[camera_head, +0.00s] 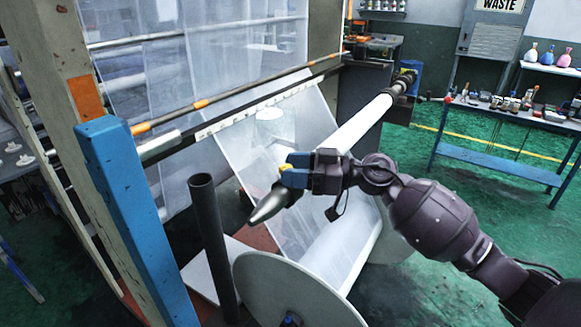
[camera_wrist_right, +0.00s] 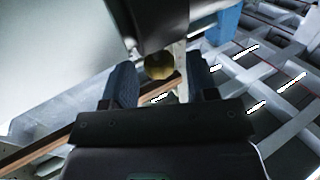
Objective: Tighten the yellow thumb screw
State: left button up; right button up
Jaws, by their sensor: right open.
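The yellow thumb screw (camera_head: 286,168) shows as a small yellow spot at my right gripper, close to the grey conical tip (camera_head: 270,206) of the white roller. In the right wrist view the screw (camera_wrist_right: 158,67) is a round, dull gold knob below a dark cylindrical part. My right gripper (camera_head: 297,172) has blue fingers, and in the wrist view they stand apart, one on each side of the knob. A gap shows between the knob and the right finger; contact on the left is unclear. The screw's shank is hidden. My left gripper is not in view.
The white roller (camera_head: 360,122) runs back to a dark mount. Clear film (camera_head: 262,150) hangs beneath it. A blue post (camera_head: 135,215) and a dark upright tube (camera_head: 213,240) stand left. A large pale disc (camera_head: 290,290) is below. A blue workbench (camera_head: 500,150) stands at right; green floor between is open.

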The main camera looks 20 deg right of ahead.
jog(key=shift+w+a, duration=0.2)
jog(key=shift+a, duration=0.25)
